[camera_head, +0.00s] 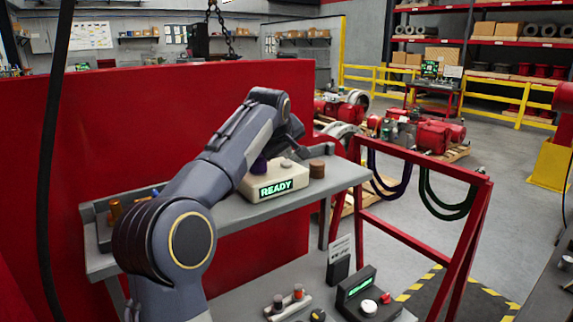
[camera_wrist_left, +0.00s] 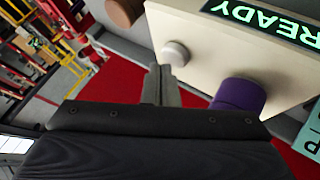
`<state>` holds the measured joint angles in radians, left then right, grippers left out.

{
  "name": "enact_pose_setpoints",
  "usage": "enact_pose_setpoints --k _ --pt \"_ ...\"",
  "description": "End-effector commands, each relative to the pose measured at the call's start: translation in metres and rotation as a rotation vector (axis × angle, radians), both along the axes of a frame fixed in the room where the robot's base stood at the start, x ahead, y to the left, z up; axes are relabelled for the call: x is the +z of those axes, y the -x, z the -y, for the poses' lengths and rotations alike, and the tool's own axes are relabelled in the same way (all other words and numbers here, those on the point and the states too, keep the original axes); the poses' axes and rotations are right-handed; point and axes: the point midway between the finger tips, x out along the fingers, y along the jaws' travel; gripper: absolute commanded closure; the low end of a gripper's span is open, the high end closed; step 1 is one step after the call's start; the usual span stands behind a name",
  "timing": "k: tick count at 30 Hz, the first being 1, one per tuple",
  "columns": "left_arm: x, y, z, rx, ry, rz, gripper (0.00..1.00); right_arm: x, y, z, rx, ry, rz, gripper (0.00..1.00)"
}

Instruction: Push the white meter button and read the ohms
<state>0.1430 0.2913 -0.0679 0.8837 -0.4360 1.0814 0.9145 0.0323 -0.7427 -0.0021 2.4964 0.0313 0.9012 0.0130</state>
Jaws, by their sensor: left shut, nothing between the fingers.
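The meter (camera_head: 262,190) is a cream box on a grey shelf, with a lit display (camera_head: 276,188) reading READY. No ohms value shows. Its round white button (camera_head: 286,163) is on top, and a purple knob (camera_head: 259,166) is beside it. In the left wrist view the white button (camera_wrist_left: 176,53) and purple knob (camera_wrist_left: 238,95) are close up. My left gripper (camera_wrist_left: 160,75) is shut and empty, its tips close to the white button. I cannot tell whether they touch it. In the head view my forearm reaches over the meter and hides the fingertips. My right gripper is out of view.
A brown cylinder (camera_head: 317,169) stands right of the meter. Copper-coloured parts (camera_head: 115,211) lie at the shelf's left. A red panel (camera_head: 110,120) stands behind. A black box (camera_head: 367,300) with a green display and red and white knobs is on the lower surface.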

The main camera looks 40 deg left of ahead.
Motion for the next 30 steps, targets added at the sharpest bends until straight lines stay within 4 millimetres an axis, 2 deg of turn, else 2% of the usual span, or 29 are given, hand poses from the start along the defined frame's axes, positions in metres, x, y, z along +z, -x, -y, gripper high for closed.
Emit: enact_pose_setpoints --k 30 --pt "-0.0088 0.0 0.0001 0.0 0.0 0.0 1.0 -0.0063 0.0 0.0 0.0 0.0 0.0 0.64"
